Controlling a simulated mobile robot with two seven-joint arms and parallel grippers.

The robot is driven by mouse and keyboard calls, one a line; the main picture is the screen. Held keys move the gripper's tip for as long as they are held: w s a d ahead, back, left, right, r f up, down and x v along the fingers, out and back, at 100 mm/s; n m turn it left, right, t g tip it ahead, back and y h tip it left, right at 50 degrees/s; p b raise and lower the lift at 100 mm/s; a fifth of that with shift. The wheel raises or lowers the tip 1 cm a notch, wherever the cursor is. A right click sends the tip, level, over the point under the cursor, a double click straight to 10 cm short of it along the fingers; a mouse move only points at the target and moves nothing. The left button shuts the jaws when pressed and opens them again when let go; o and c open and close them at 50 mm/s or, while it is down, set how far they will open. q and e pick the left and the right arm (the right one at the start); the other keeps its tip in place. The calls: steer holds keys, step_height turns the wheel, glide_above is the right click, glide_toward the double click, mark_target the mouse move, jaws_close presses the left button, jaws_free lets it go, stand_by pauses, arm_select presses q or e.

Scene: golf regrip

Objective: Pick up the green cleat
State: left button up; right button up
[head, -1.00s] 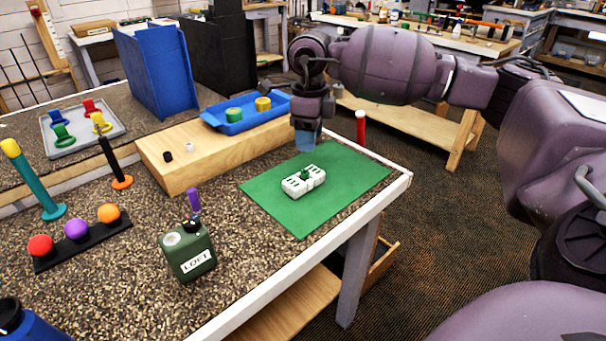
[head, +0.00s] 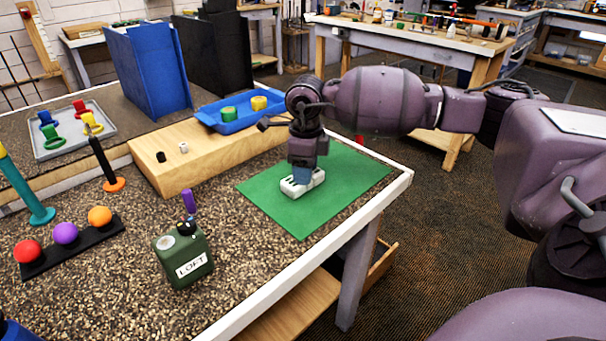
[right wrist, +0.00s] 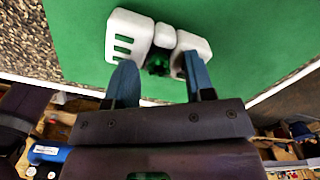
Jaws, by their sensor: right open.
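The green cleat (right wrist: 158,63) sits in the middle of a white slotted holder (right wrist: 130,35), seen in the right wrist view. In the head view the white holder (head: 290,188) lies on the green mat (head: 345,195), and my right gripper hides the cleat. My right gripper (head: 302,174) is down over the holder, pointing downward. In the right wrist view its two blue fingers (right wrist: 160,78) are apart, one on each side of the cleat. I cannot tell whether they touch it. My left gripper is not in view.
A wooden block (head: 205,160) with a blue tray (head: 238,115) on it stands behind the mat. A green LOFT bottle (head: 185,258) stands left of the mat. A grey tray (head: 97,143) with coloured pieces is at the far left. The table's white edge (head: 345,240) runs along the right.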

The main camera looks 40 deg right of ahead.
steer(key=shift+s+f, duration=0.15)
steer(key=shift+f, duration=0.2)
jaws_close()
